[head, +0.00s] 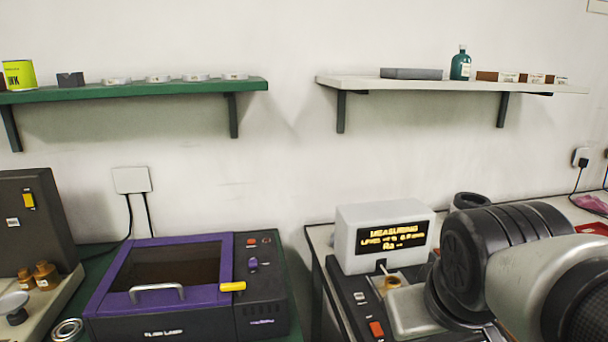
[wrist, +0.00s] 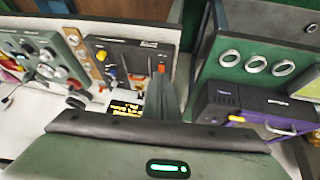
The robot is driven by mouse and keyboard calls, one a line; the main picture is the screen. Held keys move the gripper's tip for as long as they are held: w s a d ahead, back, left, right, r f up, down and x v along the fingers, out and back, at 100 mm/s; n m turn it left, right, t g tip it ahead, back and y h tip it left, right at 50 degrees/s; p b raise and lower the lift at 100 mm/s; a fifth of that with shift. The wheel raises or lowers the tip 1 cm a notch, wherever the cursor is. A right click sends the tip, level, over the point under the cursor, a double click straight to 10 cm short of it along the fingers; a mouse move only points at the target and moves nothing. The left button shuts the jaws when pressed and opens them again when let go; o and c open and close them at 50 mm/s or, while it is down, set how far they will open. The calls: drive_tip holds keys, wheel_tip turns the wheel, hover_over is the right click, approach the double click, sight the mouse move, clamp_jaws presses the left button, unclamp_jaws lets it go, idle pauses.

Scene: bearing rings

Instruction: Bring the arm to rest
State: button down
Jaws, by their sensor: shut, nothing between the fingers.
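My arm fills the lower right of the head view, its dark ribbed joint (head: 500,240) beside the white measuring box. The gripper end is out of the head view. In the wrist view the broad grey-green hand with a lit green strip spans the bottom. My gripper (wrist: 162,85) projects from it with its fingers together, and nothing shows held.
A white measuring box (head: 383,236) with a lit display stands on the right bench, close left of my arm. A purple-framed flash lamp machine (head: 165,285) is at lower left. Green (head: 150,91) and white (head: 450,86) wall shelves hold small items. The wall space between is clear.

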wheel_tip(320, 180, up, 19)
drive_tip(key=s+a+m+y+p, duration=0.1)
drive_tip(key=s+a+p, duration=0.1)
drive_tip(key=p, duration=1.7)
drive_tip(key=shift+s+r+g+p, duration=0.2)
drive_tip(key=shift+s+g+p, duration=0.1)
drive_tip(key=shift+p, duration=0.1)
idle(3.9)
